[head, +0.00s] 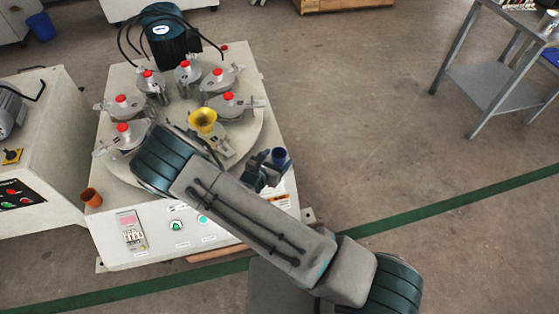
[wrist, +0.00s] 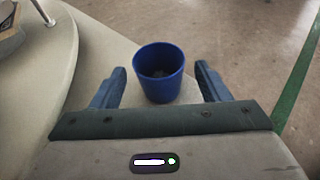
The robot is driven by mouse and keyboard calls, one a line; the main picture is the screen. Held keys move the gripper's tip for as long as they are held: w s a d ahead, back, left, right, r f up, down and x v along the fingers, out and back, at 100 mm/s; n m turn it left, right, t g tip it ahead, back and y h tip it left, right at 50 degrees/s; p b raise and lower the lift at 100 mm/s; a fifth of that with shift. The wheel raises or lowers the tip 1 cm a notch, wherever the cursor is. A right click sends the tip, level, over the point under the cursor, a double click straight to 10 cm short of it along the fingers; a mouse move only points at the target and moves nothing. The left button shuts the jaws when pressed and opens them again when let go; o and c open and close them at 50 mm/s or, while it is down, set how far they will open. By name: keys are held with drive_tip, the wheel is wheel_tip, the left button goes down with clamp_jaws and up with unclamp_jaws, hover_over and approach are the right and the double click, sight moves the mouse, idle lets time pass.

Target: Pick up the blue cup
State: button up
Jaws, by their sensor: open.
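The blue cup (wrist: 159,88) stands upright on the pale top of the machine, near its right front corner. It also shows in the head view (head: 279,157), just right of my gripper (head: 262,165). In the wrist view my gripper (wrist: 161,82) is open, with one finger on each side of the cup. Gaps show between the fingers and the cup, and the cup appears slightly beyond or level with the fingertips. Whether the cup is touched at all cannot be seen in the head view, where my wrist covers part of the gripper.
An orange-brown cup (head: 91,197) stands at the machine's left front corner. A yellow funnel (head: 203,121) sits mid-turntable among several metal clamps with red knobs. A dark green motor (head: 168,38) stands at the back. A grey metal table (head: 500,75) is at right. Floor between is clear.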

drive_tip(key=shift+x, duration=1.15)
drive_tip(key=c, duration=1.1)
drive_tip(key=shift+r, duration=0.15)
